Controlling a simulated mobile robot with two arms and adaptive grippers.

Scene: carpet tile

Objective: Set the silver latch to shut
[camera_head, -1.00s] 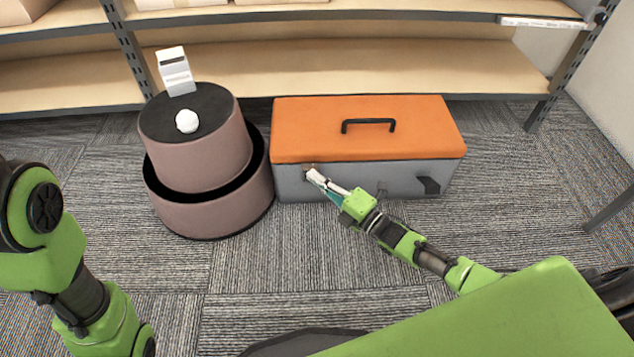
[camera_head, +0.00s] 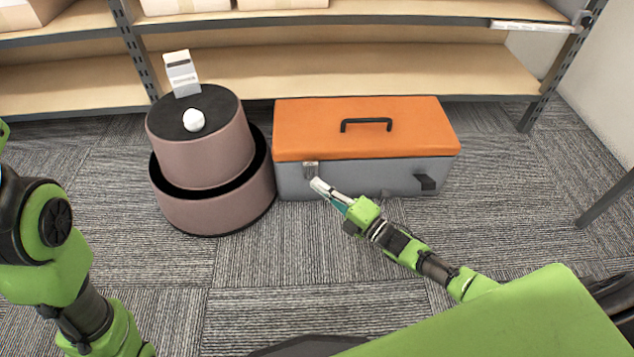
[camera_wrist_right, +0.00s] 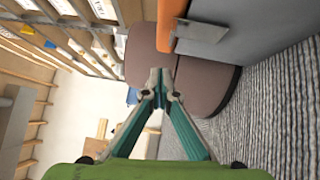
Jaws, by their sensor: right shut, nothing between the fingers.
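The silver latch (camera_head: 310,169) is a small metal plate at the left of the toolbox front, hanging from the orange lid's lower edge over the grey body. It also shows as a grey plate in the right wrist view (camera_wrist_right: 201,30). The toolbox (camera_head: 290,185) has a closed orange lid (camera_head: 420,130) with a black handle. My right gripper (camera_head: 319,186) is shut and empty, just below and in front of the latch, apparently apart from it. My left gripper is out of view; only its arm shows at the left.
A dark latch (camera_head: 427,182) sits at the right of the toolbox front. Shelving (camera_head: 350,70) stands behind. Carpet in front is clear.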

